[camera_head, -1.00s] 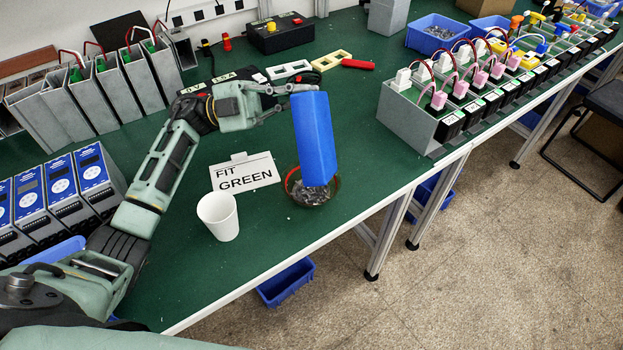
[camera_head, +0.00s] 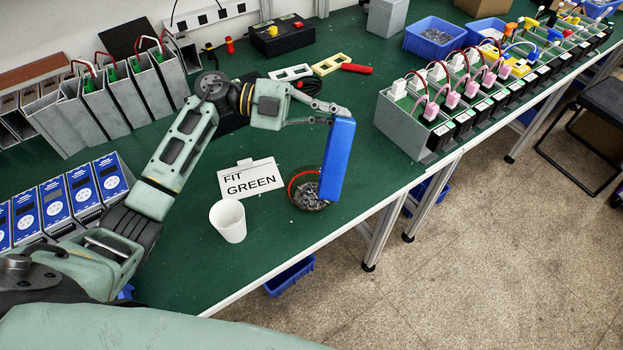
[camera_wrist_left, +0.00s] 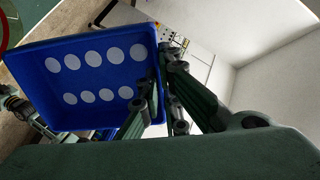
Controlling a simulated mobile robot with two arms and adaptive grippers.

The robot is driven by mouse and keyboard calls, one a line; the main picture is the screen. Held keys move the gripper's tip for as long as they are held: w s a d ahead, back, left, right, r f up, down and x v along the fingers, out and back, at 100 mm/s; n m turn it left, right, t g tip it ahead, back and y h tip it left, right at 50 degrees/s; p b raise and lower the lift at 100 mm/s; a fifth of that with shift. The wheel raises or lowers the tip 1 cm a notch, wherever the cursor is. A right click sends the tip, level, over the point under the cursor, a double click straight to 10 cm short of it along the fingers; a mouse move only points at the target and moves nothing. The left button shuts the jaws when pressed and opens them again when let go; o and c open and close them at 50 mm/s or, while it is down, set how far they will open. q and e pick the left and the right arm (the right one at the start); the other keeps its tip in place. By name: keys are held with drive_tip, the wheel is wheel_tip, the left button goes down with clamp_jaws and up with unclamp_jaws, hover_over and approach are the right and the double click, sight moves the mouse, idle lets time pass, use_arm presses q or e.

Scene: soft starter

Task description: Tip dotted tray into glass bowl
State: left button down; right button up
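The dotted tray (camera_head: 338,160) is blue and held on edge, steeply tilted, over the right side of the glass bowl. In the left wrist view its inside (camera_wrist_left: 85,75) shows two rows of white dots and no loose contents. My left gripper (camera_head: 334,113) is shut on the tray's upper edge; in the left wrist view its fingers (camera_wrist_left: 158,92) grip the tray's wall. The glass bowl (camera_head: 294,197) stands on the green bench with small grey metal pieces inside and a reddish band at its rim. The tray hides its right part. My right gripper is not in view.
A white cup (camera_head: 228,222) and a card reading "FIT GREEN" (camera_head: 250,181) stand left of the bowl. A grey rack with wired modules (camera_head: 405,118) is to the right. The bench's front edge (camera_head: 320,248) runs close in front of the bowl.

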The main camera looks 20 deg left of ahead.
use_arm(q)
drive_tip(key=w+d+f+g+y+p, duration=0.2)
drive_tip(key=d+y+p, duration=0.7)
drive_tip(key=d+p, duration=0.35)
drive_tip(key=w+d+f+y+b, duration=0.1)
drive_tip(key=d+f+y+b, duration=0.2)
drive_tip(key=f+b, duration=0.3)
drive_tip(key=w+d+f+g+y+b, duration=0.1)
drive_tip(key=d+f+y+b, duration=0.3)
drive_tip(key=b, duration=0.9)
drive_tip(key=shift+d+f+y, duration=0.3)
drive_tip(key=shift+d+f, duration=0.65)
drive_tip(key=shift+f, duration=0.85)
drive_tip(key=shift+r, duration=0.1)
